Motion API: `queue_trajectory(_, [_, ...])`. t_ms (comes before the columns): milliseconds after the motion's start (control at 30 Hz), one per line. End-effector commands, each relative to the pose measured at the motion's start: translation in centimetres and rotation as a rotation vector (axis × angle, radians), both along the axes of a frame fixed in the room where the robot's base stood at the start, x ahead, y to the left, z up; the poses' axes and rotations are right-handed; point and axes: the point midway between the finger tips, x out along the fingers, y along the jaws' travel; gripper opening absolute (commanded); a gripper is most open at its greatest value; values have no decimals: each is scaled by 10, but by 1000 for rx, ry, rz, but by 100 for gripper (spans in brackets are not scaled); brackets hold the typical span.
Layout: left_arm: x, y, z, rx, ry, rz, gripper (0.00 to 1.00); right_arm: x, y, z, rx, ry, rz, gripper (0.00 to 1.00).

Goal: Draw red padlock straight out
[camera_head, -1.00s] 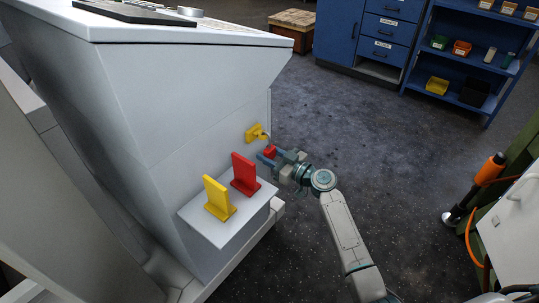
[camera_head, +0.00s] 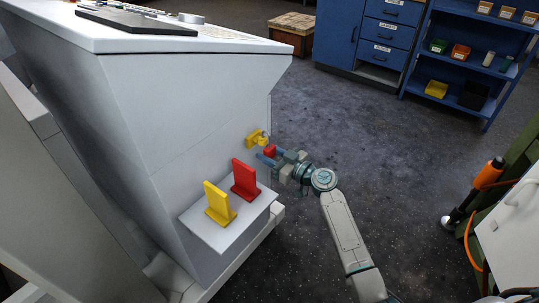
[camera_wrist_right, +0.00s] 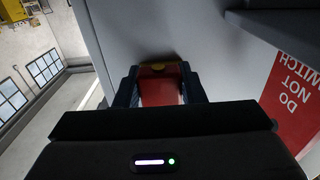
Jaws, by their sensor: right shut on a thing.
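The red padlock (camera_head: 269,151) is between the fingers of my right gripper (camera_head: 268,156), just in front of the yellow hasp (camera_head: 255,138) on the side of the grey cabinet. In the right wrist view the red padlock (camera_wrist_right: 159,91) fills the space between the two dark fingers (camera_wrist_right: 159,88), with the yellow piece (camera_wrist_right: 158,66) beyond it. My right gripper is shut on the padlock. Whether the shackle is still through the hasp cannot be told. My left gripper is not in view.
A small shelf (camera_head: 226,233) on the cabinet (camera_head: 190,90) holds a red upright tag (camera_head: 244,178) and a yellow one (camera_head: 217,201). A red sign (camera_wrist_right: 292,100) shows in the right wrist view. The floor (camera_head: 400,180) right of my arm is open.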

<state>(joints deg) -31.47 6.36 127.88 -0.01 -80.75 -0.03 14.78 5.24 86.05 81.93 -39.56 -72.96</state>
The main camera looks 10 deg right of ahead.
Motion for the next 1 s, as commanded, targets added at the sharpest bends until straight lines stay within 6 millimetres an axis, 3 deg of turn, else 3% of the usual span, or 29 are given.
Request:
queue_trajectory(267, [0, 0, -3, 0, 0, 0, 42, -5, -4, -2, -1, 0, -1, 13])
queue_trajectory(1000, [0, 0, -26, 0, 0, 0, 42, -52, -41, -3, -3, 0, -1, 13])
